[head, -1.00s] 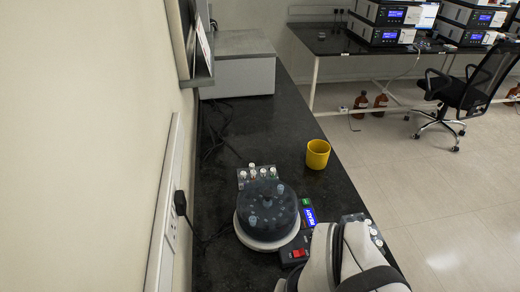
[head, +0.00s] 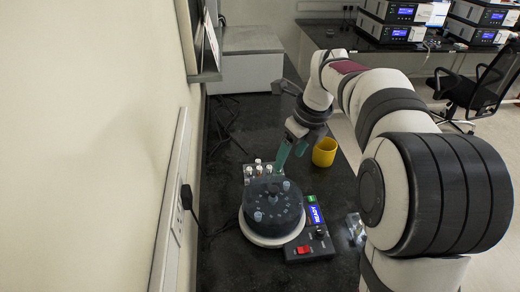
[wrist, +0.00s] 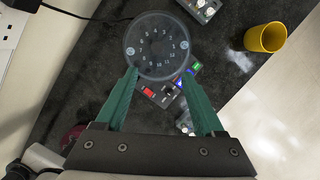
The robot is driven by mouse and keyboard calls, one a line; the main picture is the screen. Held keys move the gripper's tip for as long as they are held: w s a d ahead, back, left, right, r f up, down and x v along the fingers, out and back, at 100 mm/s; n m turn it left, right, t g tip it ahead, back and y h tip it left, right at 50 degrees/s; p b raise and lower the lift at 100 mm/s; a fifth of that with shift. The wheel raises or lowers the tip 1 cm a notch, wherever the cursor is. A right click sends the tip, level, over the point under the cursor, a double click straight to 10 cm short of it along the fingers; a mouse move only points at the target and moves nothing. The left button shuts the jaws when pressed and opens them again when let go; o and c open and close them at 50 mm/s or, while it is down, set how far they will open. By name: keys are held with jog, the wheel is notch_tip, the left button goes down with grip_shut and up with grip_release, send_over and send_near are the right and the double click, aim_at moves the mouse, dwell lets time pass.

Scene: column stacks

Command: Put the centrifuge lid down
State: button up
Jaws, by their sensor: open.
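The centrifuge (head: 248,232) stands on the dark bench, a round white body with a control panel (head: 318,243) at its right. Its dark see-through lid (head: 272,208) sits level over the numbered rotor. The lid (wrist: 157,30) also shows from above in the wrist view, with the rotor numbers visible through it. My gripper (head: 291,158) has green fingers and hangs above the bench, toward the far side of the centrifuge in the head view. In the wrist view my gripper (wrist: 159,73) is open with nothing held, its fingertips either side of the lid's near edge.
A rack of capped tubes (head: 262,173) stands just behind the centrifuge. A yellow cup (head: 324,152) stands to the right of my gripper. Another rack (head: 355,229) is partly hidden by my arm. A wall borders the left side.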

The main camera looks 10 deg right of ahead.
aim_at(274, 189)
jog(key=x, duration=1.4)
jog(key=shift+a+f, duration=0.2)
jog(key=shift+f, duration=0.1)
grip_shut()
dwell(0.5)
